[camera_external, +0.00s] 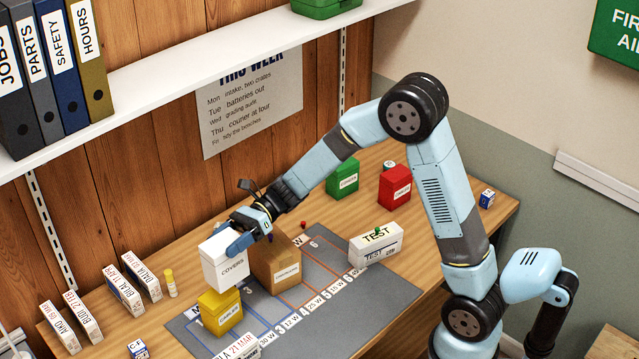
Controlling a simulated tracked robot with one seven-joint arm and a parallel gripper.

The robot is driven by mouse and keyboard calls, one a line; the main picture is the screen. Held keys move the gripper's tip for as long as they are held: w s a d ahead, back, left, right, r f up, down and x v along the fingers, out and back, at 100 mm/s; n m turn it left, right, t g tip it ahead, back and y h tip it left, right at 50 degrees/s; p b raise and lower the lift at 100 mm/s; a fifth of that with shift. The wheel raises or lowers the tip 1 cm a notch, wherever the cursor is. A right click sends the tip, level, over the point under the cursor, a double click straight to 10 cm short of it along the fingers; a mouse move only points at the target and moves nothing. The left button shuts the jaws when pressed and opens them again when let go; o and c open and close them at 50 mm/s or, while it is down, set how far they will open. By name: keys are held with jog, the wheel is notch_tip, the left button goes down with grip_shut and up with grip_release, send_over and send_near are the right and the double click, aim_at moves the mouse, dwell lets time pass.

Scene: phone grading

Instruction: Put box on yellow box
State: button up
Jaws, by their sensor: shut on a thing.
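My gripper (246,236) is shut on a white box (218,262) with a "COVERS" label, its fingers over the box's upper right part. The white box is upright. Its lower edge meets the top of the yellow box (221,317) in the picture; I cannot tell whether they touch or a small gap is left. The yellow box stands on the grey mat with a white label on its front. The white box hides part of the yellow box's top.
A brown box (279,270) stands close right of the white box. A white "TEST" box (375,248) is on the mat's (318,333) right. Green (342,178) and red (394,190) boxes stand farther back. Several labelled white boxes (122,279) stand at left. A shelf (190,62) runs above.

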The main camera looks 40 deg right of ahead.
jog(key=w+a+f, duration=0.1)
jog(key=w+f, duration=0.2)
jog(key=f, duration=0.2)
jog(key=shift+w+a, duration=0.2)
jog(key=shift+a, duration=0.15)
notch_tip(320, 180, down, 3)
jog(key=shift+r, duration=0.2)
jog(key=o, duration=1.4)
